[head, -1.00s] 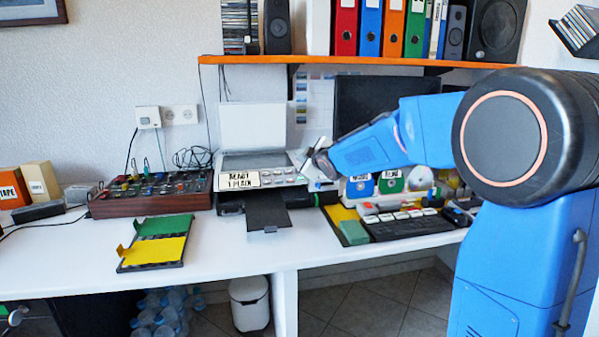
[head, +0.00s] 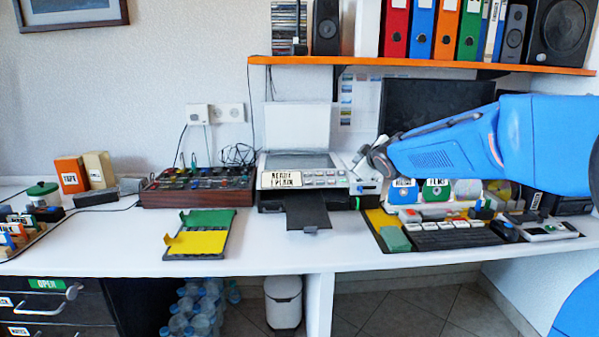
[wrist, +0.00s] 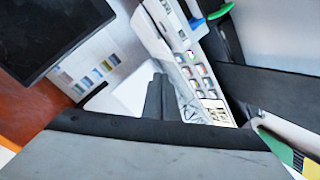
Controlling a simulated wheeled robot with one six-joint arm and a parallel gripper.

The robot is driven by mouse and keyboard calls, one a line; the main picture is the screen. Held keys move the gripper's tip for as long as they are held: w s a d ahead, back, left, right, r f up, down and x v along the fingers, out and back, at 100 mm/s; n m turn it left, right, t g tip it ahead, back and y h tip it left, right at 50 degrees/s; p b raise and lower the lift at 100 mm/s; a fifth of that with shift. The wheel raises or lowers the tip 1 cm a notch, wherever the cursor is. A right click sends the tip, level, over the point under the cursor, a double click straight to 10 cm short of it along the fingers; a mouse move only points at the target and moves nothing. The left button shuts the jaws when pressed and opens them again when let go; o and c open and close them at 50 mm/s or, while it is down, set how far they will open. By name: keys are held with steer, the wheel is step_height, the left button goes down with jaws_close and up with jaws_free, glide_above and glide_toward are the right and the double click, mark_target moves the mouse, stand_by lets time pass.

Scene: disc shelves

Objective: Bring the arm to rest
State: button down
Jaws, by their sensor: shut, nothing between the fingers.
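My blue arm reaches in from the right in the head view. Its gripper (head: 364,165) is beside the right end of the printer (head: 302,172), over the desk (head: 270,262). The gripper's fingers are small and partly hidden in the head view. In the wrist view my gripper (wrist: 158,95) shows as dark fingers close together, with nothing seen between them. The printer's button panel (wrist: 190,65) lies beyond the fingers in that view. I cannot tell the exact gap between gripper and printer.
A dark monitor (head: 436,105) stands behind the arm, under an orange shelf (head: 420,66). Disc holders (head: 437,189) and a keyboard (head: 455,237) are below the arm. A green and yellow tray (head: 197,242) lies left of the printer.

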steer(key=s+d+f+m+g, duration=0.1)
steer(key=s+f+m+g, duration=0.2)
steer(key=s, duration=1.3)
steer(key=s+d+f+m+g, duration=0.1)
steer(key=s+f+m+g, duration=0.2)
steer(key=s+f, duration=0.6)
steer(key=s+d+f+m+g+h, duration=0.1)
steer(key=s+f, duration=0.5)
steer(key=s, duration=1.8)
steer(key=d+m+g, duration=0.1)
steer(key=m+g, duration=0.1)
steer(key=m, duration=0.1)
steer(key=shift+f, duration=0.4)
